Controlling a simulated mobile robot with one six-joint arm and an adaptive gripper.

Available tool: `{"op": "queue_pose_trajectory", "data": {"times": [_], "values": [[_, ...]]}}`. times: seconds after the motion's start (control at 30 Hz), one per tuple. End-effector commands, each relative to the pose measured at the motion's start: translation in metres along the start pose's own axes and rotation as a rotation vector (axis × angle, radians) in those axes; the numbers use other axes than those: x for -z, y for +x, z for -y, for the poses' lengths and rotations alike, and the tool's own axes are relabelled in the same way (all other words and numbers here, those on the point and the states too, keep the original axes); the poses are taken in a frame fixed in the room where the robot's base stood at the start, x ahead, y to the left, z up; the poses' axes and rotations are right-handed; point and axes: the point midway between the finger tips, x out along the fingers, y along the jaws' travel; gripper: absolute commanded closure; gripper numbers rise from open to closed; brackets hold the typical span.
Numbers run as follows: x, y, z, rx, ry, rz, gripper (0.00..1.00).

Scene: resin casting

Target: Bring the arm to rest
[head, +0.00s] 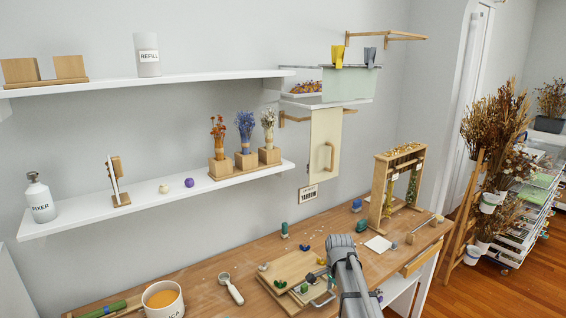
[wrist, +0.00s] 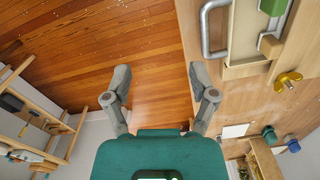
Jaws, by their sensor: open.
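My gripper (wrist: 160,78) shows in the wrist view with its two grey fingers spread wide and nothing between them. Wooden floor (wrist: 110,45) lies behind the gap, and the right finger appears near the workbench edge. In the head view my grey arm (head: 347,262) rises from the bottom edge in front of the workbench (head: 215,264). I cannot make out the gripper clearly there.
A wooden board (head: 281,271) with a metal handle (wrist: 214,28) and small clamps lies beside my arm. An orange-filled cup (head: 163,304), a scoop (head: 231,289), a white sheet (head: 378,244) and a wooden rack (head: 376,190) stand on the bench. Shelves hang above.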

Motion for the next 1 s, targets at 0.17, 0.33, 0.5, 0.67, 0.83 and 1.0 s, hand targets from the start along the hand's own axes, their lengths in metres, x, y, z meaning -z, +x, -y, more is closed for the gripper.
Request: {"op": "queue_pose_trajectory", "data": {"times": [0.17, 0.33, 0.5, 0.67, 0.83, 1.0], "values": [[-0.018, 0.013, -0.045, 0.0, -0.249, 0.0, 0.26], [-0.034, 0.023, -0.081, 0.0, -0.491, 0.0, 0.26], [-0.049, 0.033, -0.117, 0.0, -0.733, 0.0, 0.26], [-0.061, 0.04, -0.147, 0.0, -0.944, 0.0, 0.26], [-0.07, 0.045, -0.167, 0.0, -1.096, 0.0, 0.26], [-0.072, 0.046, -0.173, 0.0, -1.157, 0.0, 0.26]]}}
